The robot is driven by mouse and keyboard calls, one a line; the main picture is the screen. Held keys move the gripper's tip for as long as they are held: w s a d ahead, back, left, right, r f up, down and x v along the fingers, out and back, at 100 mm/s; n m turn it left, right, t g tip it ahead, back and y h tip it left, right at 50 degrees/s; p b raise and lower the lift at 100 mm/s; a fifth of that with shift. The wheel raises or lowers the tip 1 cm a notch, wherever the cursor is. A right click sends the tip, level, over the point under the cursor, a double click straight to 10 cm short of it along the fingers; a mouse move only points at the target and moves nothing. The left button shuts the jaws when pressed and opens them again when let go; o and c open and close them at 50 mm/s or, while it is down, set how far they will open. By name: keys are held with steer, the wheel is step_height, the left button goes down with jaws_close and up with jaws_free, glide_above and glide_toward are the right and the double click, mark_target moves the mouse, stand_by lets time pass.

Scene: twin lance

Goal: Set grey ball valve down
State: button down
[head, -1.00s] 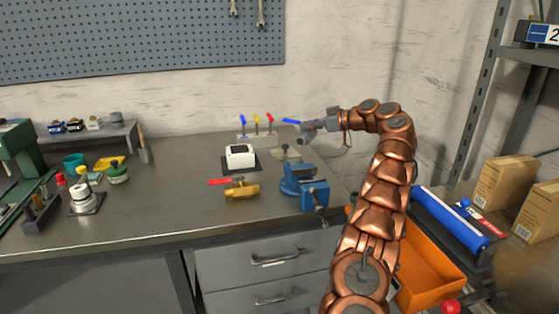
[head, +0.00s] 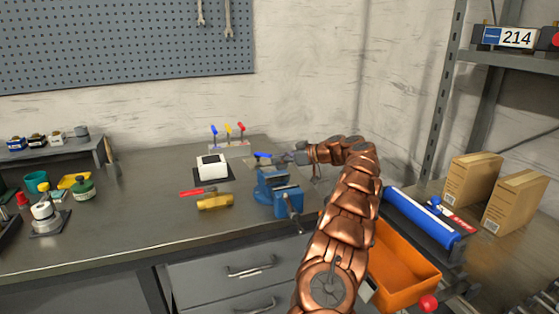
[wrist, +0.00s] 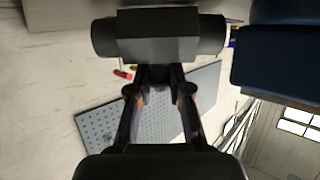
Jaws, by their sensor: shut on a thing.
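The grey ball valve (wrist: 158,38) is in my gripper; its grey body fills the top of the wrist view, at the fingertips. In the head view my gripper (head: 298,158) is low over the back right of the bench, just behind the blue vise (head: 272,182). The valve's blue lever (head: 262,155) points left there. The valve's body is small and partly hidden in the head view, so I cannot tell whether it touches the surface beneath. My gripper also shows in the wrist view (wrist: 160,72), shut on the valve.
A brass valve (head: 214,203) with a red lever lies left of the vise. A white box (head: 212,168) on a dark mat and a rack (head: 229,146) with blue, yellow and red levers stand nearby. An orange bin (head: 400,265) is at right.

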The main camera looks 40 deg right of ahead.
steer(key=shift+f+b, duration=0.15)
steer(key=shift+b, duration=0.15)
steer(key=c, duration=1.1)
jaws_free()
